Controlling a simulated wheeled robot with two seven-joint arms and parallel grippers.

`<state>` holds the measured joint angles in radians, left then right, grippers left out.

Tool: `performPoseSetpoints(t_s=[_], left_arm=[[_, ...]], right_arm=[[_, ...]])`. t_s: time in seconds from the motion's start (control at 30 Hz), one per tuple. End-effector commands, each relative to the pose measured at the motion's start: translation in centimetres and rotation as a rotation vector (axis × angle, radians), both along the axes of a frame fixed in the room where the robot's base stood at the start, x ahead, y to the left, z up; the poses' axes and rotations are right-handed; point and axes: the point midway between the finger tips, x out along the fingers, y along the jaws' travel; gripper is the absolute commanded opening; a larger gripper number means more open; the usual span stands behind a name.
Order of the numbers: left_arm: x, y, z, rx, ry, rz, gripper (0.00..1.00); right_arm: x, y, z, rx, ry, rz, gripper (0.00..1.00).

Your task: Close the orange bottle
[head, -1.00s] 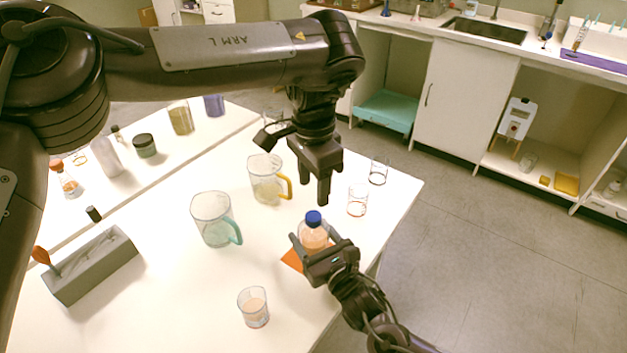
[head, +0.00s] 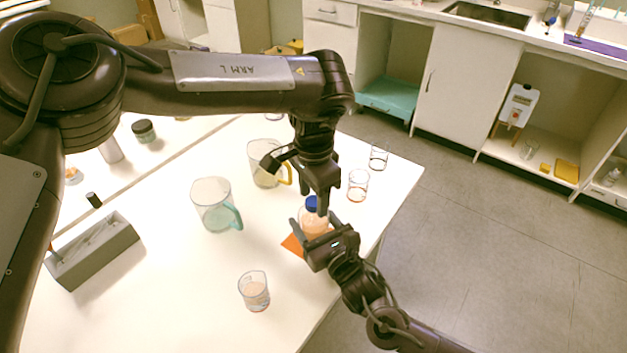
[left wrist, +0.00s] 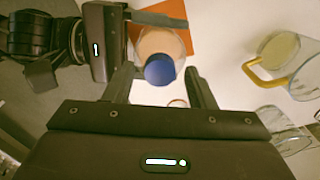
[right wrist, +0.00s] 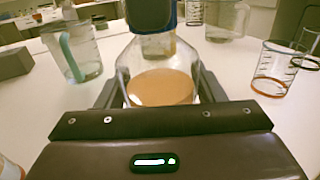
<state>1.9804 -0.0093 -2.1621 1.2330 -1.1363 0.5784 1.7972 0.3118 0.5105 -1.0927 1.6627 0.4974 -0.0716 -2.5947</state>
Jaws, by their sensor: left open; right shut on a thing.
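The orange bottle (head: 313,224) is a clear bottle with orange liquid, upright by an orange square (head: 293,243) on the white table. Its blue cap (head: 311,203) sits at the bottle's mouth; whether it is screwed tight I cannot tell. My right gripper (head: 316,238) is shut on the bottle's body, one finger on each side, as the right wrist view (right wrist: 160,95) shows. My left gripper (head: 322,208) points down just above the cap, open, with its fingers either side of the cap (left wrist: 160,70) in the left wrist view. The left fingers partly hide the cap in the head view.
A pitcher with a teal handle (head: 213,212) and one with a yellow handle (head: 262,168) stand left of and behind the bottle. Small beakers stand to the right (head: 358,187) and in front (head: 254,293). A grey rack (head: 95,252) is at left.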

Motion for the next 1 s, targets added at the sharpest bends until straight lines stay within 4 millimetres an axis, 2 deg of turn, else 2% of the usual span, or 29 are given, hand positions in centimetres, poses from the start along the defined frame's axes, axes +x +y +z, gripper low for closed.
performPoseSetpoints(t_s=[0.37, 0.73, 0.87, 1.0], left_arm=[[-0.02, 0.00, -0.63, 0.000, 0.000, -0.001, 0.50], [-0.01, 0.00, -0.59, 0.000, 0.000, 0.000, 0.04], [-0.02, 0.01, -0.60, 0.000, 0.000, -0.028, 0.04], [0.00, 0.05, -0.62, 0.000, 0.000, -0.204, 0.03]], right_arm=[[0.02, -0.01, 0.01, 0.000, 0.000, -0.001, 0.00], [0.02, -0.01, 0.01, 0.000, 0.000, -0.001, 0.00], [0.02, -0.01, 0.01, 0.000, 0.000, 0.000, 0.00], [0.02, -0.02, 0.00, 0.000, 0.000, -0.001, 0.00]])
